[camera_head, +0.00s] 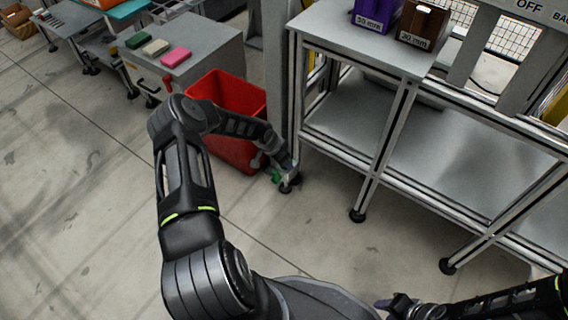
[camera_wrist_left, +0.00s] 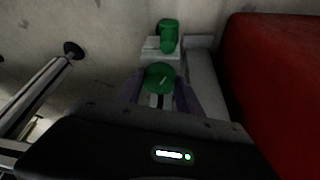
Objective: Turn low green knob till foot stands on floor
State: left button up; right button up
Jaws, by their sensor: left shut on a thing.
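A round green knob (camera_wrist_left: 160,76) with a pale mark on its face sits between the fingers of my left gripper (camera_wrist_left: 160,97) in the left wrist view. The gripper is shut on it. Behind it, a second green part (camera_wrist_left: 168,36) stands on a pale block. In the head view my left gripper (camera_head: 287,168) reaches down to the low corner of the workbench, where a bit of green (camera_head: 276,177) shows. A dark foot (camera_head: 285,188) is partly visible there; I cannot tell whether it touches the floor. My right gripper (camera_head: 408,306) is low in the head view, its fingers unclear.
A red bin (camera_head: 228,95) stands close beside my left arm; its red wall (camera_wrist_left: 275,80) also fills the right of the wrist view. The grey workbench (camera_head: 345,35) carries purple and brown boxes. Other bench feet (camera_head: 357,215) stand to the right. Open floor lies left and in front.

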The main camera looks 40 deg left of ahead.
pick_arm(q)
jog(key=shift+a+m, duration=0.1)
jog(key=shift+m, duration=0.2)
jog(key=o, duration=1.4)
jog(key=shift+c, duration=0.2)
jog(key=shift+r, duration=0.1)
jog(key=p+v, duration=0.3)
jog(key=v, duration=0.4)
jog(key=shift+r, duration=0.25)
jog(key=shift+s, duration=0.1)
